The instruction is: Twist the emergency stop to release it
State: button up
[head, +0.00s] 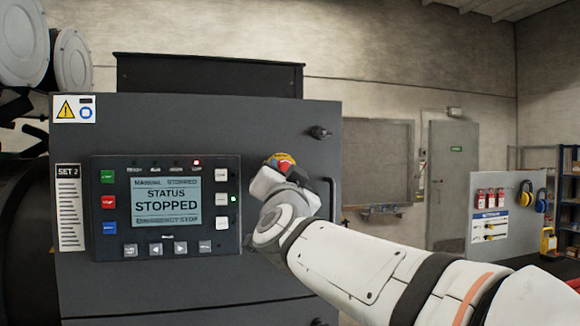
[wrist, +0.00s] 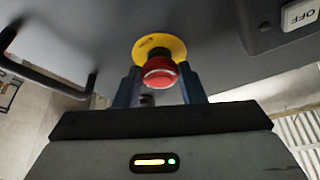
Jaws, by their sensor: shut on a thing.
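The emergency stop (wrist: 159,74) is a red mushroom button on a yellow round collar, on the dark panel in the wrist view. In the head view only a bit of its red and yellow (head: 284,160) shows above my wrist. My gripper (wrist: 161,84) has its two blue-grey fingers on either side of the red button and is shut on it. In the head view my wrist hides the fingers and most of the button. The controller screen (head: 166,205) reads "STATUS STOPPED" and "EMERGENCY STOP". A red lamp (head: 197,162) is lit above it.
A dark handle (wrist: 45,70) stands out from the panel at the left of the wrist view. A latch knob (head: 320,132) sticks out of the cabinet (head: 230,120) in the head view.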

jog(key=shift+r+m+h+p, duration=0.2)
jog(key=shift+m+h+p, duration=0.3)
jog(key=shift+m, duration=0.6)
jog(key=o, duration=0.9)
jog(key=shift+w+f, duration=0.1)
jog(key=shift+w, duration=0.05)
jog(key=shift+o, duration=0.4)
jog(key=b+v, duration=0.2)
jog(key=v, duration=0.6)
